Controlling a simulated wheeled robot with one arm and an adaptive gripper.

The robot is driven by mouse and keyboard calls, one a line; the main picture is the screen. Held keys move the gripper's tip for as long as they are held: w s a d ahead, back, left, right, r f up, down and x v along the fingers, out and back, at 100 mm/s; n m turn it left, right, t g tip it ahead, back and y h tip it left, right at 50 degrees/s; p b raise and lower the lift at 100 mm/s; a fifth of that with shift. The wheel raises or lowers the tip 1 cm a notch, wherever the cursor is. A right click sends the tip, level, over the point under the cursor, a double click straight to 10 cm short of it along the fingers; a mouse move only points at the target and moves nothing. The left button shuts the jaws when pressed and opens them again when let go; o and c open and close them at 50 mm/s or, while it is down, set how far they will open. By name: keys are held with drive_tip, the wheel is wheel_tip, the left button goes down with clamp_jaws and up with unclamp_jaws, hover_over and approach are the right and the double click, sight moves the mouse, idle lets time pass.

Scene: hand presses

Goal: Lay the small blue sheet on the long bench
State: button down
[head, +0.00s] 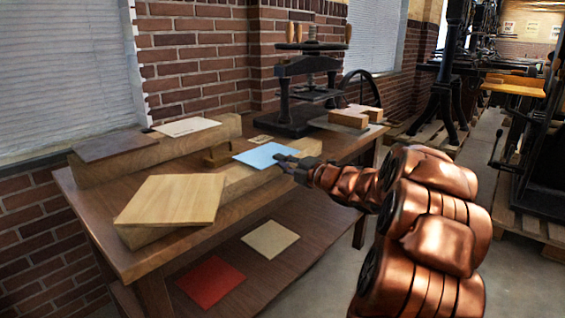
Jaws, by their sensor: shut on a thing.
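The small blue sheet (262,154) is near the middle of the head view, above the right part of a wooden beam. My gripper (284,159) reaches in from the right and is shut on the sheet's right edge. The sheet looks about level; I cannot tell whether it touches the beam below. The long brown wooden bench (88,217) runs along the brick wall under the sheet. My gripper and arm hide part of the bench's right front edge.
A pale wooden board (172,199) lies on the front beam. A brown board (115,146) and a whitish sheet (186,127) lie on the rear beam. A black hand press (310,80) stands at the back. Red (211,281) and cream (270,239) sheets lie on the lower shelf.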

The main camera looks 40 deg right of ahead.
drive_tip(key=shift+f+g, duration=0.3)
drive_tip(key=shift+f, duration=0.95)
drive_tip(key=shift+a+r, duration=0.1)
drive_tip(key=shift+r, duration=0.25)
drive_tip(key=shift+w+r, duration=0.1)
drive_tip(key=shift+r, duration=0.3)
drive_tip(key=c, duration=1.3)
unclamp_jaws()
drive_tip(key=shift+a+r, duration=0.1)
drive_tip(key=o, duration=0.4)
drive_tip(key=shift+o, duration=0.3)
drive_tip(key=shift+o, duration=1.2)
